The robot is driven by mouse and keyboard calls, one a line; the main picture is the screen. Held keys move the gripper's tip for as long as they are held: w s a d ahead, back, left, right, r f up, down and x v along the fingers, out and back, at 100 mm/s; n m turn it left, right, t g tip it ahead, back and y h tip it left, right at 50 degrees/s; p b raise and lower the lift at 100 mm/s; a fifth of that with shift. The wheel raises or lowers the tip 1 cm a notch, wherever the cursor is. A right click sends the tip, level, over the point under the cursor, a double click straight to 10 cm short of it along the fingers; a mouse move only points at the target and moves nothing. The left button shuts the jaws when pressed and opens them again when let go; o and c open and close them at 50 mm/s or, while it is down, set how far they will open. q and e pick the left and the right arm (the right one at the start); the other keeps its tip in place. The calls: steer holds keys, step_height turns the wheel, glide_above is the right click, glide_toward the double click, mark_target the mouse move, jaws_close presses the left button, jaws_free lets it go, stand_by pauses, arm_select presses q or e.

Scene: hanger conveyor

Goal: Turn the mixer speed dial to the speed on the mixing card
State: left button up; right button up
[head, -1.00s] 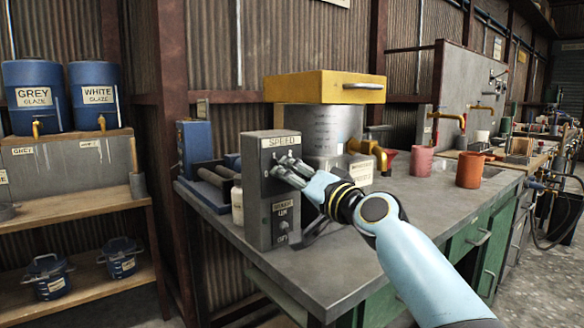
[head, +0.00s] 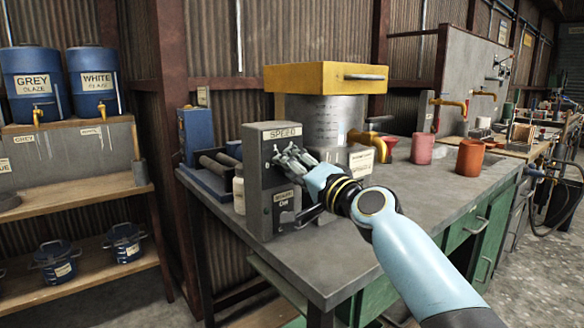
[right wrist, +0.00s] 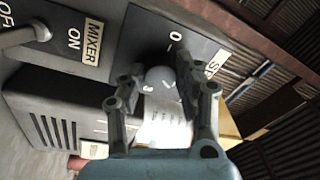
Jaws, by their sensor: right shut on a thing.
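The grey mixer control box (head: 256,205) stands on the bench with a SPEED label (head: 282,132) at its top. My right gripper (head: 284,158) is at the box's front face below that label and hides the dial in the head view. In the right wrist view its fingers (right wrist: 158,88) are shut around the grey speed dial (right wrist: 160,75). A 0 shows on the panel beside the dial; the other marks are partly hidden or too small to read. A pale card (head: 362,160) is by the mixer's metal drum; its writing is not legible. My left gripper is not in view.
The MIXER switch (right wrist: 35,33) sits on the panel near the dial. The yellow-topped drum (head: 325,120) stands behind the box. A white bottle (head: 239,190) is left of it.

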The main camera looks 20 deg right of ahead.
steer(key=shift+f, duration=0.15)
steer(key=o, duration=1.1)
steer(key=shift+o, duration=0.2)
steer(key=r+v, duration=0.1)
steer(key=v, duration=1.1)
steer(key=shift+f, duration=0.35)
